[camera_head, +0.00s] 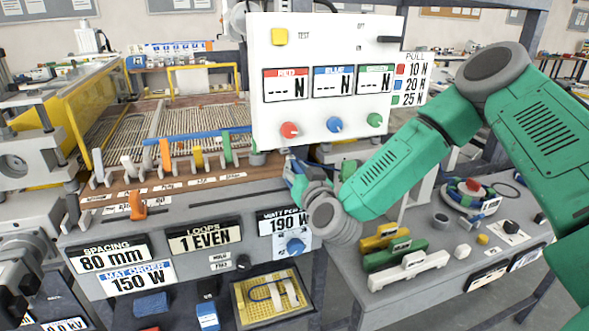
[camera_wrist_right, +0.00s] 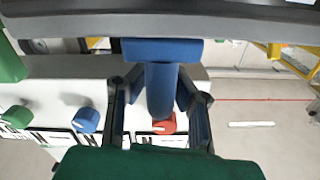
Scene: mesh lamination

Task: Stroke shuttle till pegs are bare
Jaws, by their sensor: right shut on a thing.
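My right gripper (camera_head: 293,172) is in front of the white panel's lower edge, at the right end of the loom bench. In the right wrist view my right gripper (camera_wrist_right: 160,108) is shut on a blue handle (camera_wrist_right: 160,85), a round stem with a flat blue block at its end. A row of grey pegs (camera_head: 127,164) stands along the front of the corded mat (camera_head: 140,122). A blue bar (camera_head: 208,134) lies along the peg row, with orange, yellow and green pieces (camera_head: 226,147) by it. Whether cord sits on the pegs is too small to tell. My left gripper is out of view.
The white panel (camera_head: 330,110) with red, blue and green knobs hangs close above my right gripper. A yellow frame (camera_head: 110,75) borders the mat. A side table (camera_head: 440,270) at right carries small parts. An orange clip (camera_head: 137,206) sits on the bench front.

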